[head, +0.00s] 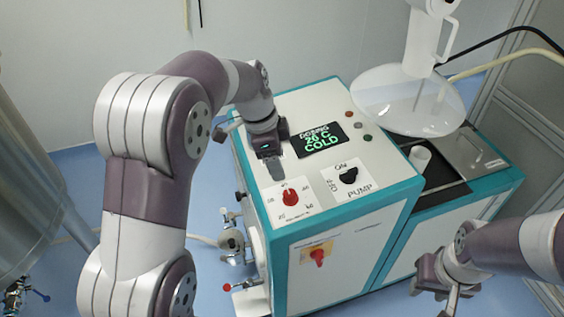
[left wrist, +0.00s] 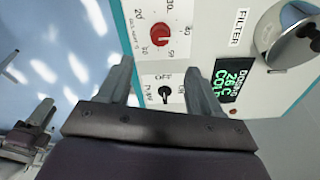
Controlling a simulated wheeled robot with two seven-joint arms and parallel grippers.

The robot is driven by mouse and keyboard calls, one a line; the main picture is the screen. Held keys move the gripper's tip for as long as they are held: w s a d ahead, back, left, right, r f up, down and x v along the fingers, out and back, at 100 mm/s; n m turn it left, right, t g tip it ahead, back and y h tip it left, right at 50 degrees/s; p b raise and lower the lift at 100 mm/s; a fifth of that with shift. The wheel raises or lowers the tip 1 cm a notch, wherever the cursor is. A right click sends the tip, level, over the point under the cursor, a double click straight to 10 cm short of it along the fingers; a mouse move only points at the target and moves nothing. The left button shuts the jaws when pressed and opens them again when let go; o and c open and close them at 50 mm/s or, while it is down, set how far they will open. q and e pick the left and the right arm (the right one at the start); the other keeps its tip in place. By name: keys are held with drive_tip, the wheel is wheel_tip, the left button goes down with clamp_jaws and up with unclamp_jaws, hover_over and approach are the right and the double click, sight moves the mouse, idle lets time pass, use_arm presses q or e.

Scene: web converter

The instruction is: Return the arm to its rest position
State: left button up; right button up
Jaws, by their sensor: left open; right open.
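My left arm reaches in from the left in the head view. Its gripper (head: 276,168) is over the top panel of the teal-edged machine (head: 395,200), beside the display and behind the red dial. In the left wrist view the left gripper (left wrist: 163,85) has its two fingers spread with nothing held between them. The black pump knob (left wrist: 165,93) shows between the fingers, apart from them; it is also in the head view (head: 348,176). My right gripper (head: 448,296) is at the lower right of the head view, in front of the machine, open and empty.
The panel carries a red dial (head: 290,198) and a lit display (head: 320,140) reading DOSING 26 C COLD. A red switch (head: 318,257) is on the front. A metal tank (head: 35,190) stands left.

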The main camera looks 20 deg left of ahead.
use_arm(q)
drive_tip(key=shift+r, duration=0.25)
drive_tip(key=s+f+n+y, duration=0.1)
drive_tip(key=s+f+n, duration=0.2)
drive_tip(key=s+n, duration=0.4)
drive_tip(key=s+a+f+n+y+p, duration=0.1)
drive_tip(key=s+f+n, duration=0.2)
drive_tip(key=s+n, duration=0.4)
drive_tip(key=s, duration=0.3)
drive_tip(key=shift+s+a+f, duration=0.2)
drive_tip(key=shift+s+a, duration=0.05)
drive_tip(key=shift+s, duration=0.1)
